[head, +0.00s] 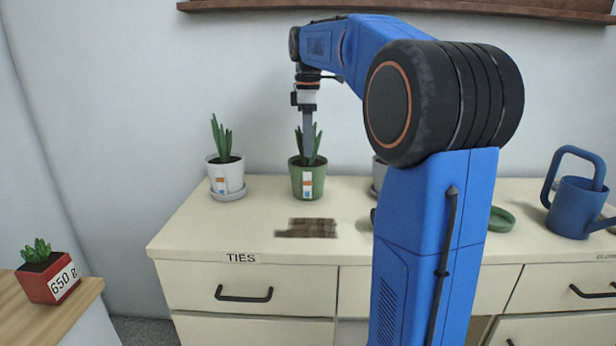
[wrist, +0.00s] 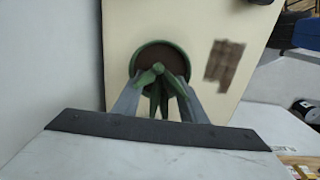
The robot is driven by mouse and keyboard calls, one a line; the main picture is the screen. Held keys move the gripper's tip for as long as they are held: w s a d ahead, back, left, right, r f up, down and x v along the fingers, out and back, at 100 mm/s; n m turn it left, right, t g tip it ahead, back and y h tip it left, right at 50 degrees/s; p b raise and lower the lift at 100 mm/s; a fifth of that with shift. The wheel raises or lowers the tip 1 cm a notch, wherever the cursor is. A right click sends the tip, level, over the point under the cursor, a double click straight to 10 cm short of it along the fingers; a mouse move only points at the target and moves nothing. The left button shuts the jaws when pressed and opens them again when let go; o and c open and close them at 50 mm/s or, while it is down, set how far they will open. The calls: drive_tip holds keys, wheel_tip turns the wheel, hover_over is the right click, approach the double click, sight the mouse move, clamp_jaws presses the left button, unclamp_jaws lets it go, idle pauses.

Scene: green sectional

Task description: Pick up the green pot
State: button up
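The green pot (head: 307,182) stands upright on the cream dresser top, with a spiky green plant and a white-and-orange label. My gripper (head: 308,154) points down directly above it, its fingers reaching the plant near the pot's rim. In the wrist view, the green pot (wrist: 137,62) shows as a round rim with dark soil. The two grey fingers of my gripper (wrist: 160,88) are spread apart, one on each side of the leaves. They look open; whether the tips touch the rim is unclear.
A white pot (head: 226,178) on a saucer stands to the left. Another pot (head: 379,174) at the right is partly hidden by my arm. A brown patch (head: 312,228) lies in front. A blue watering can (head: 575,207) stands far right; a red pot (head: 48,277) is at far left.

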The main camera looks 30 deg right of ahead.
drive_tip(key=shift+f, duration=0.6)
clamp_jaws()
drive_tip(key=shift+r, duration=0.1)
idle(0.9)
